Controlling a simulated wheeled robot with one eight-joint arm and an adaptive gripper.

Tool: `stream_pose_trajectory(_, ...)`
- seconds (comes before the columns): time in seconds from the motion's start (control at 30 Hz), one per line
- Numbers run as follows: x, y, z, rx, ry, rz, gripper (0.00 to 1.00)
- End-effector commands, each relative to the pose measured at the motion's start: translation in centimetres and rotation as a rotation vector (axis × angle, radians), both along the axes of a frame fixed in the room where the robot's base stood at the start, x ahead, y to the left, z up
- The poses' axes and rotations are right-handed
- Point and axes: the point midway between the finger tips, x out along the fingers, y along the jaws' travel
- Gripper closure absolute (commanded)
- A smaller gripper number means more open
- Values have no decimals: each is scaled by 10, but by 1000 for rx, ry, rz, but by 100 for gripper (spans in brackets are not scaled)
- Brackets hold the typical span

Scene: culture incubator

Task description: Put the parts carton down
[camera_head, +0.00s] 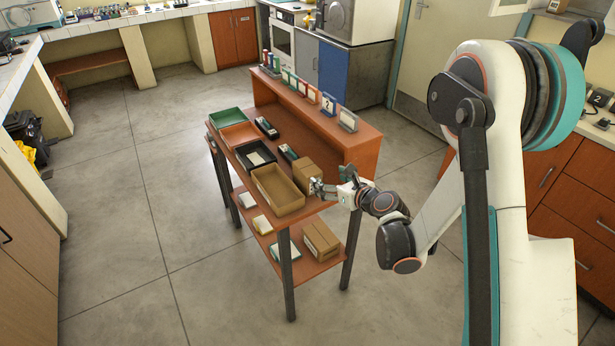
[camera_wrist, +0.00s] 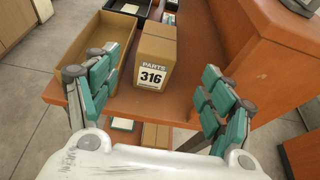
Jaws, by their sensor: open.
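The parts carton (camera_wrist: 156,60) is a brown box with a white label reading "PARTS 316". It stands upright on the orange table top (camera_wrist: 190,100), and it also shows in the head view (camera_head: 309,173). My gripper (camera_wrist: 157,105) is open, with its fingers spread to the left and right of the carton's near side. No finger appears to be closed on the carton. In the head view my gripper (camera_head: 325,187) is at the carton's right side, and the carton partly shows behind it.
An open brown tray (camera_head: 278,203) stands just left of the carton. Black (camera_head: 256,168), orange (camera_head: 238,146) and green trays line the table beyond. A raised orange shelf (camera_head: 355,137) runs along the right side. Another brown carton (camera_head: 320,240) sits on the lower shelf.

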Motion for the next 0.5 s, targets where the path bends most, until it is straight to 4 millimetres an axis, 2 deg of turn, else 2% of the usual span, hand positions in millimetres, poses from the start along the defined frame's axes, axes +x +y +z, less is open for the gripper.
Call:
stream_pose_trajectory(0.17,14,10,-6,10,4,-1,25)
stream_pose_trajectory(0.5,59,41,-28,7,4,-1,25)
